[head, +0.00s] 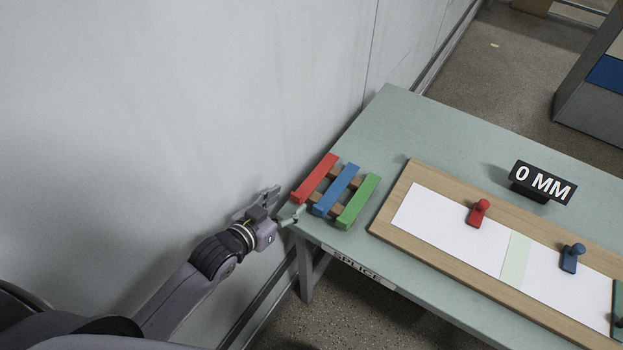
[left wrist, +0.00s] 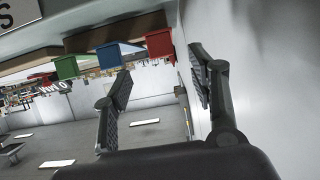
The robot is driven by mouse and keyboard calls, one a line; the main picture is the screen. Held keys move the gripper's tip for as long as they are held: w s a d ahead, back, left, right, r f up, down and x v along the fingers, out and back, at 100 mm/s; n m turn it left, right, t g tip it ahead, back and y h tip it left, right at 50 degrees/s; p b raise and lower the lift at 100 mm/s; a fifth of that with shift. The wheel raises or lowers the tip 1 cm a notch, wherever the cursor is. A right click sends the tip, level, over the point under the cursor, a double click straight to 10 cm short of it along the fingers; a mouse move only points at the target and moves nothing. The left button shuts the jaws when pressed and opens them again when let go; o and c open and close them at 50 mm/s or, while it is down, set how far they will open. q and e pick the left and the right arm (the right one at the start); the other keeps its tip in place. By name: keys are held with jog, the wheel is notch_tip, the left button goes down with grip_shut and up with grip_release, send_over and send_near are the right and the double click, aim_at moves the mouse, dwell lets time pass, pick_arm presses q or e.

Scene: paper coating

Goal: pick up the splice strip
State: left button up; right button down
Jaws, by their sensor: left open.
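Three coloured bars lie side by side on a brown rack at the table's left end: red (head: 315,178), blue (head: 337,190) and green (head: 358,201). Nothing shows which is the splice strip. In the left wrist view the ends of the red bar (left wrist: 159,43), blue bar (left wrist: 109,56) and green bar (left wrist: 66,68) show above the fingers. My left gripper (head: 291,201) is open and empty, just off the table corner beside the red bar's near end. Its spread fingers (left wrist: 160,78) show in the left wrist view, with the red end beyond the gap. My right gripper is not in view.
A wooden board (head: 400,196) with white paper (head: 440,219), a pale green band (head: 515,254), and red (head: 478,212) and blue (head: 572,257) knobs lies right of the bars. A "0 MM" sign (head: 543,183) stands behind. The wall (head: 230,100) is close to my left gripper.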

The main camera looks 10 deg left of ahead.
aim_at(295, 196)
pick_arm(q)
jog(key=p+x, duration=0.1)
jog(key=x, duration=0.4)
jog(key=shift+a+f, duration=0.15)
jog(key=shift+a, duration=0.05)
jog(key=shift+w+d+f, duration=0.15)
jog(key=shift+w, duration=0.1)
jog(key=c, duration=1)
